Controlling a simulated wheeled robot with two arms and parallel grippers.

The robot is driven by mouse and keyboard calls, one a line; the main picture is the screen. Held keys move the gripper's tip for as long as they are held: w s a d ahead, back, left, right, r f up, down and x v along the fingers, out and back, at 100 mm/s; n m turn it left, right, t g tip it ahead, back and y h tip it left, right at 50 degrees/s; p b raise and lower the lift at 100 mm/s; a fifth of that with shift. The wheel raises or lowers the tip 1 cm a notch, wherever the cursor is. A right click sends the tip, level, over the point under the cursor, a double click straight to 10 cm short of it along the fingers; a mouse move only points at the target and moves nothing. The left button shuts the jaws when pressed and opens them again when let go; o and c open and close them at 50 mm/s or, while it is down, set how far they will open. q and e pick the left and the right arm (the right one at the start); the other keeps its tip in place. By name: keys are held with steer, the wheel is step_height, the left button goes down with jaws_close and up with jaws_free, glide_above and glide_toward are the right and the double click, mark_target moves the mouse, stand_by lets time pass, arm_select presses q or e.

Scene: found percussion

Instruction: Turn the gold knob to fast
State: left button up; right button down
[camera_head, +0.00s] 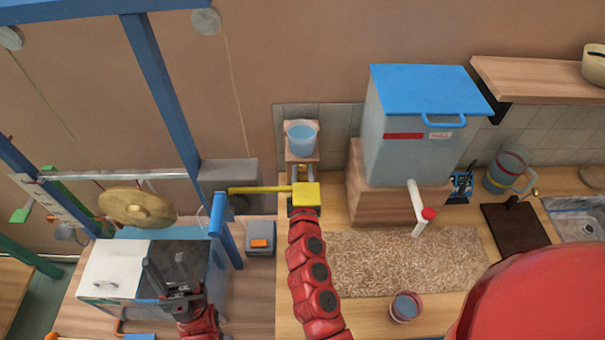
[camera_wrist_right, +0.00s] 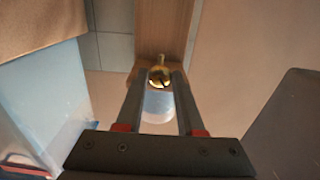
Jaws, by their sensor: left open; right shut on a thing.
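The gold knob (camera_wrist_right: 158,71) is in the right wrist view, on the face of a wooden bracket (camera_wrist_right: 163,28), with a small pointer on its rim. My right gripper (camera_wrist_right: 160,84) has one finger on each side of it and is shut on it. In the head view the knob is not visible. My right gripper's fingers (camera_head: 302,172) show partly just below the wooden bracket, beyond a yellow block. I cannot read any speed marking. My left gripper (camera_head: 164,280) is open and empty above the white and dark box at the left.
A light blue cup (camera_head: 301,139) sits on the wooden bracket. A blue-lidded tank (camera_head: 415,130) stands to the right. A gong (camera_head: 138,208) hangs at the left.

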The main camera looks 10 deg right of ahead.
steer(key=shift+n, duration=0.3)
steer(key=n+b, duration=0.1)
steer(key=n, duration=0.1)
steer(key=shift+n+b, duration=0.3)
steer(key=shift+n, duration=0.1)
steer(key=n+b, duration=0.1)
steer(key=n, duration=0.3)
steer(key=shift+f+b, duration=0.1)
steer(key=shift+b, duration=0.2)
steer(key=n+b, duration=0.1)
steer(key=n, duration=0.6)
steer(key=shift+n, duration=0.4)
steer(key=n+b, duration=0.1)
steer(key=n, duration=0.7)
steer(key=shift+n, duration=0.4)
steer(key=shift+n+p, duration=0.3)
steer(key=shift+n, duration=1.3)
